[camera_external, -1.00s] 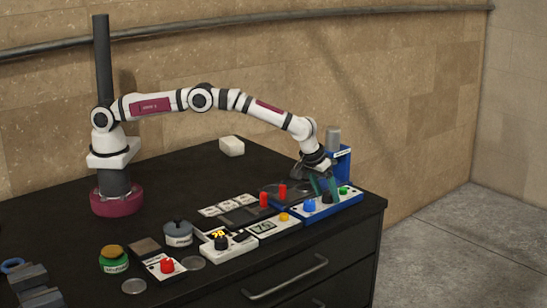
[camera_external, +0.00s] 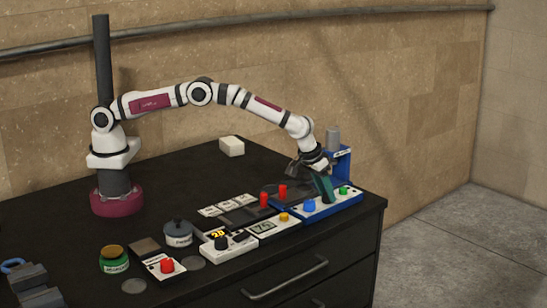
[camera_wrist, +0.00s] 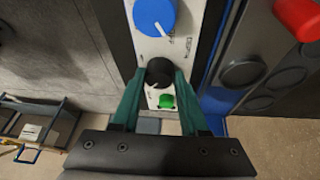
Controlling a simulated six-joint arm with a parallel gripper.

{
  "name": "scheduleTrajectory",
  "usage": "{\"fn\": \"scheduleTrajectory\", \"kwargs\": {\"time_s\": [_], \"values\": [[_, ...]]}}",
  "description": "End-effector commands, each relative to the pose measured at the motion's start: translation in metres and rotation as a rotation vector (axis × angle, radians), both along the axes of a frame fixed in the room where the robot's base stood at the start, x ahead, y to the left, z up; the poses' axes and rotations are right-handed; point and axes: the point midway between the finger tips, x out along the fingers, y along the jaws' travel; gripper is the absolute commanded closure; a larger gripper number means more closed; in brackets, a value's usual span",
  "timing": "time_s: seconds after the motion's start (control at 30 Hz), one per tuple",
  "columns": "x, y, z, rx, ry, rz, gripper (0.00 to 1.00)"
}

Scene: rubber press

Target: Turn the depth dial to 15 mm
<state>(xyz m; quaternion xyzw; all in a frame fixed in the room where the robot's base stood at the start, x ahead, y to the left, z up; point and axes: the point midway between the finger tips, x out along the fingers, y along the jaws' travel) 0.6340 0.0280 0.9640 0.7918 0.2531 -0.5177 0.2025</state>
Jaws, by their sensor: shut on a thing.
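My gripper (camera_external: 325,194) points down at the white-topped panel of the blue press (camera_external: 345,203). In the wrist view its two teal fingers (camera_wrist: 158,78) are closed on the sides of a small black knob (camera_wrist: 158,71). A larger blue knob (camera_wrist: 154,16) with a white pointer line sits farther up the same panel, apart from the fingers. A green button (camera_wrist: 166,101) shows between the fingers. The fingers hide the black knob in the external view.
Red knobs (camera_external: 283,191) stand just left of the gripper. A display unit (camera_external: 264,227) with a yellow button and a white unit with a black knob (camera_external: 221,243) lie further left. The bench's right edge is close to the press.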

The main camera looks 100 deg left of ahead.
Motion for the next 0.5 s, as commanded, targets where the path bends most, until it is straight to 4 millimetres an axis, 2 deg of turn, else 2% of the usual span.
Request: {"fn": "scheduleTrajectory", "kwargs": {"time_s": [0.5], "values": [[-0.0007,0.0030,-0.0002,-0.002,-0.001,-0.375,1.00]]}}
